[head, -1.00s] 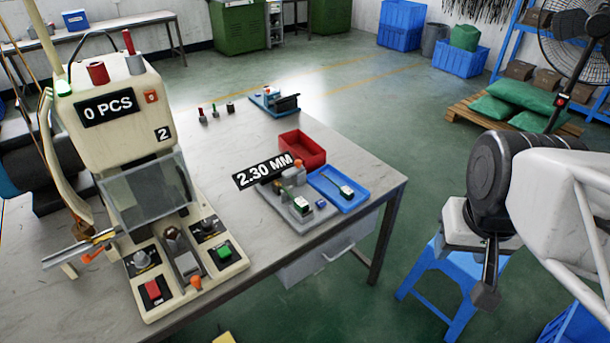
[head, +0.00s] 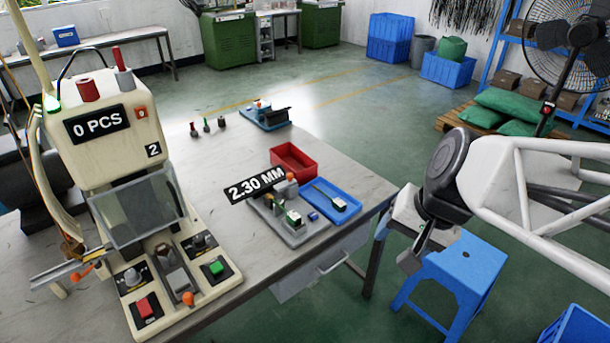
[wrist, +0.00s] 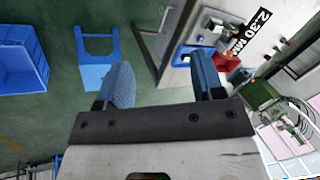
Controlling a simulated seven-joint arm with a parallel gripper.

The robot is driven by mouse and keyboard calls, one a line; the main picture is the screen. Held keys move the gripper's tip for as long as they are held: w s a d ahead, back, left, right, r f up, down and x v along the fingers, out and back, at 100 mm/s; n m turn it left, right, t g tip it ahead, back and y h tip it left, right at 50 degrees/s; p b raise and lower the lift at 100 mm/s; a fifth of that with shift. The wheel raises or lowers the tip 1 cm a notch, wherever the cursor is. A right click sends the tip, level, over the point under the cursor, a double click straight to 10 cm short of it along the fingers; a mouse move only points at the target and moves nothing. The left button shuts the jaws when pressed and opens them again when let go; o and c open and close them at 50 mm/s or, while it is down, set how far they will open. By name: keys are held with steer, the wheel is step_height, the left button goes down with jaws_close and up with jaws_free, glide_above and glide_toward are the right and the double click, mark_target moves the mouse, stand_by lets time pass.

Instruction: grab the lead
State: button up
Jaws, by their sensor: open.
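A small lead with a pale block-like end (head: 338,204) and a thin dark stem lies in the blue tray (head: 352,218) near the table's right edge. It is too small to make out clearly. My gripper (head: 411,261) hangs to the right of the table, beyond its edge and apart from the tray, above the floor by the blue stool. In the wrist view my gripper (wrist: 161,82) is open, with its two blue-grey fingers spread and nothing between them. The table's things show beyond the right finger.
A grey fixture (head: 290,228) with a "2.30 MM" sign and a red bin (head: 294,160) adjoin the tray. The cream machine (head: 105,140) reading "0 PCS" stands at the left. A blue stool (head: 460,262) stands below my arm. The table's middle is mostly bare.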

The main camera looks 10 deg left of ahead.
steer(key=w+a+f+m+y, duration=0.4)
steer(key=w+a+m+y, duration=0.15)
steer(key=w+a, duration=0.45)
steer(key=w+a+f+m+t+y, duration=0.2)
steer(key=w+a+f+m+t, duration=0.4)
steer(key=w+f+m, duration=0.5)
steer(key=m+t+h, duration=0.1)
steer(key=m+h, duration=0.1)
steer(key=m, duration=0.5)
glide_toward(294, 216)
steer(key=w+a+f, duration=0.1)
steer(key=w, duration=0.1)
steer(key=shift+f+y, duration=0.2)
steer(key=shift+y, duration=0.05)
steer(key=shift+w+a, duration=0.1)
steer(key=shift+x, duration=1.15)
steer(key=shift+a+f, duration=0.1)
steer(key=shift+x, duration=2.5)
steer(key=shift+a, duration=0.1)
